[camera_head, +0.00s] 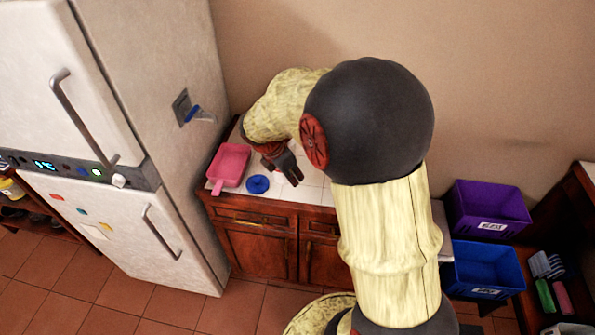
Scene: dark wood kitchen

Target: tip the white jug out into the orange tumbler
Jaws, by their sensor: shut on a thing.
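My gripper (289,171) is over the white tiled counter (315,190), its dark fingers pointing down to the right. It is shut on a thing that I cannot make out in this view. I cannot pick out the white jug against the pale tiles. The orange tumbler does not show either. My own arm covers much of the counter to the right of the gripper and may hide both.
A pink tray-like container (230,166) and a blue round item (258,184) are on the counter left of the gripper. The fridge (160,120) stands further left. A purple crate (490,205) and a blue crate (487,265) stand at right.

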